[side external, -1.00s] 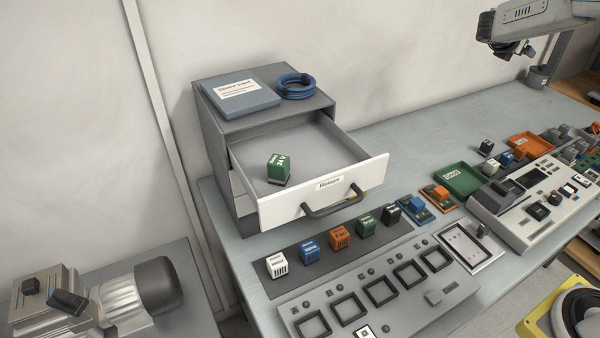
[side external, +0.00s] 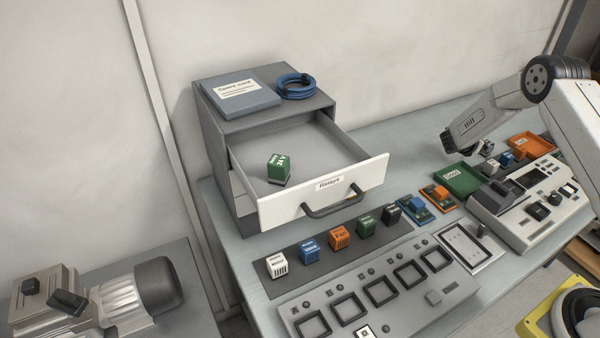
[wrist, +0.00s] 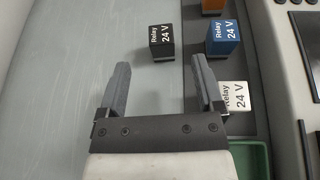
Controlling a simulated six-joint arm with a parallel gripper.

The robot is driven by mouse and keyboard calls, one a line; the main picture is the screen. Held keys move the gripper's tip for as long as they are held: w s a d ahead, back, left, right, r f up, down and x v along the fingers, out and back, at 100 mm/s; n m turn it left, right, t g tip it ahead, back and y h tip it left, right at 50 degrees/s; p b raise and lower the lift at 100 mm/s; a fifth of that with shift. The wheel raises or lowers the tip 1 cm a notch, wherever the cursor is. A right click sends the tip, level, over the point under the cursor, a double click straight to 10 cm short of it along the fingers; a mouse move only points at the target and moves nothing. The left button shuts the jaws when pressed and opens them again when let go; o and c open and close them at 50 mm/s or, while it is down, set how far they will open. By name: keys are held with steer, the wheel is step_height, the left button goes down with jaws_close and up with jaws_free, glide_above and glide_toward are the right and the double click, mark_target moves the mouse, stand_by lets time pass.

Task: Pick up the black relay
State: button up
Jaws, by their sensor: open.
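The black relay (wrist: 162,42), labelled "Relay 24 V", stands upright on the bench, beyond my fingertips in the wrist view. It lies between the lines of the two fingers and is not touched. In the side view a small dark relay (side external: 487,146) near the orange tray appears to be the same one, partly behind my arm. My gripper (wrist: 155,75) is open and empty. In the side view my gripper (side external: 448,142) is above the bench, to the left of that relay. Another black relay (side external: 391,214) stands at the right end of the front row.
A blue relay (wrist: 222,38) and a white relay (wrist: 235,96) stand close to the right of the black one. The green tray (side external: 463,179) and orange tray (side external: 527,145) are nearby. The open drawer (side external: 330,195) holds a green relay (side external: 278,169). Bench left of the black relay is clear.

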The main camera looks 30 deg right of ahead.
mark_target(489, 142)
steer(key=shift+x, duration=1.35)
steer(key=shift+d+f, duration=0.1)
steer(key=shift+x, duration=2.45)
jaws_close()
